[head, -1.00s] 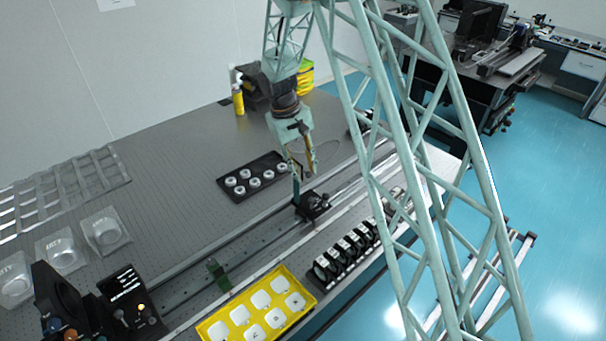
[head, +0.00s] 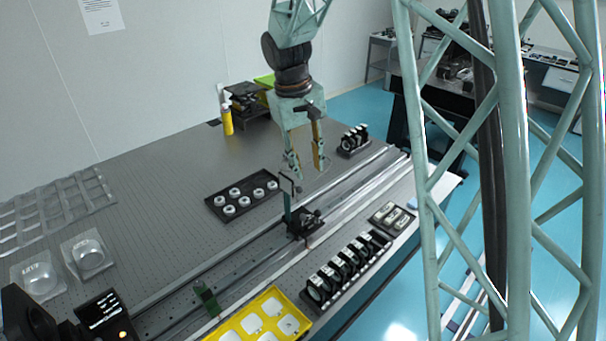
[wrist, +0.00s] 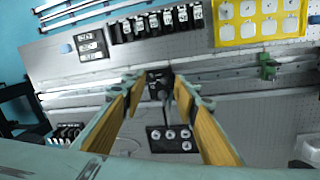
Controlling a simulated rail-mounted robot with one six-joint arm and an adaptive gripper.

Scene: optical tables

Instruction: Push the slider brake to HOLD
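The black slider (head: 306,226) sits on the long rail (head: 240,262) in the middle of the table, with a dark upright post (head: 287,205) beside it. In the wrist view the slider (wrist: 158,84) shows between and beyond my fingertips. Its brake and any HOLD mark are too small to make out. My gripper (head: 307,172) hangs above and a little behind the slider, pointing down, with its fingers apart and nothing between them. The wrist view also shows my gripper (wrist: 158,82) wide open, with yellow-brown inner pads. The fingers appear clear of the slider.
A black tray of white round parts (head: 216,210) lies behind the rail. In front stand a row of dark holders (head: 345,268) and a yellow tray (head: 212,336). A green rail piece (head: 206,298) is further left on the rail. Bare tabletop (head: 165,190) lies at back left.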

